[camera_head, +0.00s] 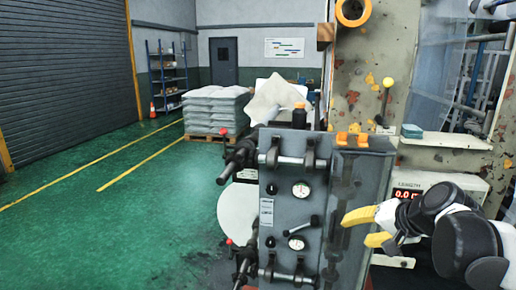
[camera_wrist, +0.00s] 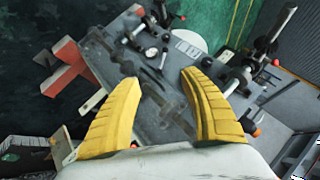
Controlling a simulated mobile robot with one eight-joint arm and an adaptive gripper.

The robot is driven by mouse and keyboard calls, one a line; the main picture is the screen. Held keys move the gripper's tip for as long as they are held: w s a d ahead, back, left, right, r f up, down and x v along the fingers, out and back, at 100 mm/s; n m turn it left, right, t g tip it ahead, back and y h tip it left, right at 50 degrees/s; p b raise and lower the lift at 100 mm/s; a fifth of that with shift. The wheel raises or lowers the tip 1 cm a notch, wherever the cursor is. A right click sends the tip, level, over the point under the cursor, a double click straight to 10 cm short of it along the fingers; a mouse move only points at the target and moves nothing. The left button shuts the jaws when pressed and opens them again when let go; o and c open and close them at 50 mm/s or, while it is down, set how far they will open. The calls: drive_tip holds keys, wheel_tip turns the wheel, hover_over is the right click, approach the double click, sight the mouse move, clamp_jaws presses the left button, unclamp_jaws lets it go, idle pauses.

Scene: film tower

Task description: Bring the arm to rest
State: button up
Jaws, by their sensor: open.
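My gripper (camera_head: 368,227) has two yellow fingers and shows at the lower right of the head view, at the end of my black and white arm. The fingers are apart with nothing between them. In the wrist view my gripper (camera_wrist: 160,95) is open, with the grey machine panel (camera_wrist: 178,118) beyond the fingers. In the head view this grey panel (camera_head: 278,215) stands upright just left of the fingertips, with gauges, levers and clamps on it. I cannot tell the exact gap between fingertips and panel.
A digital length display (camera_head: 405,195) sits close behind my arm. A white shelf (camera_head: 445,141) with a teal block (camera_head: 411,131) juts out above. Stacked white sacks (camera_head: 215,105) stand on a pallet at the back. The green floor (camera_head: 110,220) at the left is clear.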

drive_tip(key=s+a+f+n+h, duration=0.1)
drive_tip(key=s+a+f+n, duration=0.1)
drive_tip(key=s, duration=0.7)
drive_tip(key=s+a+f+n+g+h, duration=0.1)
drive_tip(key=s+a+f+n+h, duration=0.1)
drive_tip(key=s, duration=0.8)
drive_tip(key=a+f+n, duration=0.1)
drive_tip(key=a+n, duration=0.1)
drive_tip(key=a, duration=0.1)
drive_tip(key=shift+s+f, duration=0.2)
drive_tip(key=shift+f, duration=0.1)
drive_tip(key=shift+w, duration=0.15)
